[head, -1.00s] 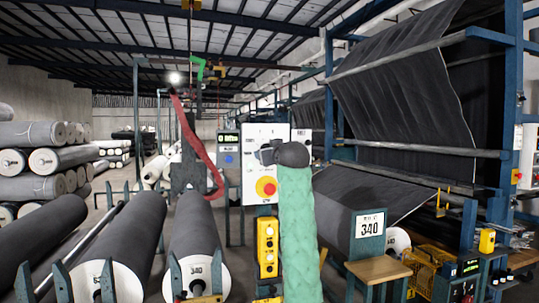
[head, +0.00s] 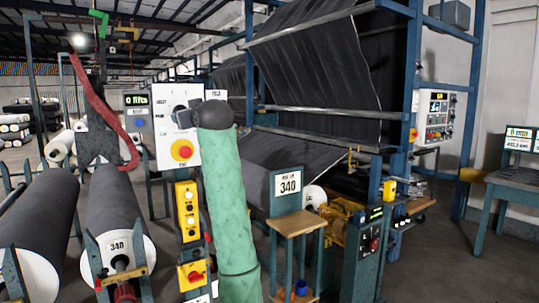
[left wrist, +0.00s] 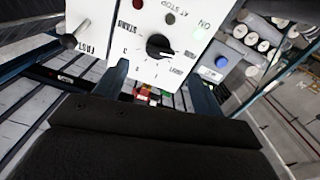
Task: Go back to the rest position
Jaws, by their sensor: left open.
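My left arm in its green sleeve rises from the bottom of the head view. Its dark wrist end (head: 215,113) covers part of a white control panel (head: 178,95) with a red button on a yellow plate (head: 181,151). In the left wrist view my left gripper (left wrist: 160,85) is open, with its two fingers apart and nothing held between them. The panel's white face (left wrist: 142,20) lies beyond the fingers. Its black dial (left wrist: 158,46) shows between them, and I cannot tell how wide the gap is. My right gripper is not in view.
Grey rolls (head: 112,212) on blue stands lie at the left. A yellow button box (head: 187,209) hangs below the panel. A wooden stool (head: 294,224) and a machine frame with dark fabric (head: 318,60) stand at centre right. Open floor shows further right, before a desk (head: 500,190).

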